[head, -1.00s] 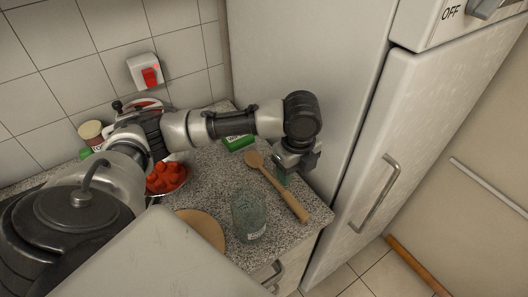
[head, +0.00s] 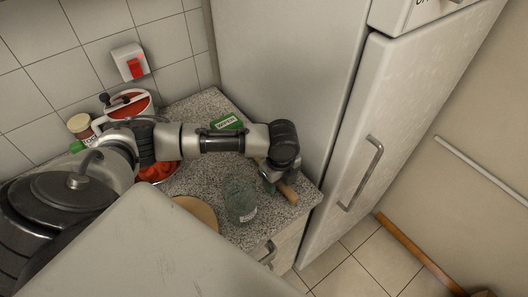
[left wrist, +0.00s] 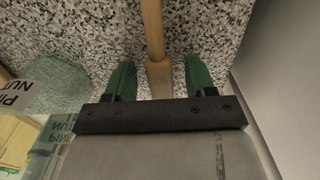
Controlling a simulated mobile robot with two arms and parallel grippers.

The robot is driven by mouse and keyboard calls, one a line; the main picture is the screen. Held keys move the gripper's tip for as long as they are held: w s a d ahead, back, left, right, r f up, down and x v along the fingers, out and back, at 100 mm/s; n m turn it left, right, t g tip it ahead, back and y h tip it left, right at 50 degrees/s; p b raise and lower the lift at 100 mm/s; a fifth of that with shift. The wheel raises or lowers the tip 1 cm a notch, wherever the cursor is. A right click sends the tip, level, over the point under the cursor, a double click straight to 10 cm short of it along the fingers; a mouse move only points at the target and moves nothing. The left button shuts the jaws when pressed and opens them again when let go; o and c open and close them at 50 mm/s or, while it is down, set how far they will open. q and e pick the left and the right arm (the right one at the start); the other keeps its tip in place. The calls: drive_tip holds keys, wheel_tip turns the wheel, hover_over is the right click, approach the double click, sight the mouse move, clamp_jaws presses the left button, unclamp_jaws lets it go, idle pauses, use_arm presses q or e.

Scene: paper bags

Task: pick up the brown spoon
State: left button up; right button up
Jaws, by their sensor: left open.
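The brown wooden spoon (head: 289,194) lies on the speckled worktop near its right edge. In the head view only its handle end shows clearly; my arm and gripper hide most of the rest. My left gripper (head: 268,179) is over the spoon, pointing down. In the left wrist view the spoon's handle (left wrist: 153,28) runs down from the top edge into the space between the two green fingertips of my left gripper (left wrist: 158,78). The gripper is open, with a gap on each side of the spoon. My right gripper is not in view.
A glass jar (head: 240,203) stands close left of the spoon; its label shows in the left wrist view (left wrist: 14,96). A round wooden board (head: 199,210) and a green box (head: 228,121) are nearby. The fridge (head: 345,130) stands close on the right.

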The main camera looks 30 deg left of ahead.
use_arm(q)
drive_tip(key=c, duration=1)
drive_tip(key=shift+r, duration=0.1)
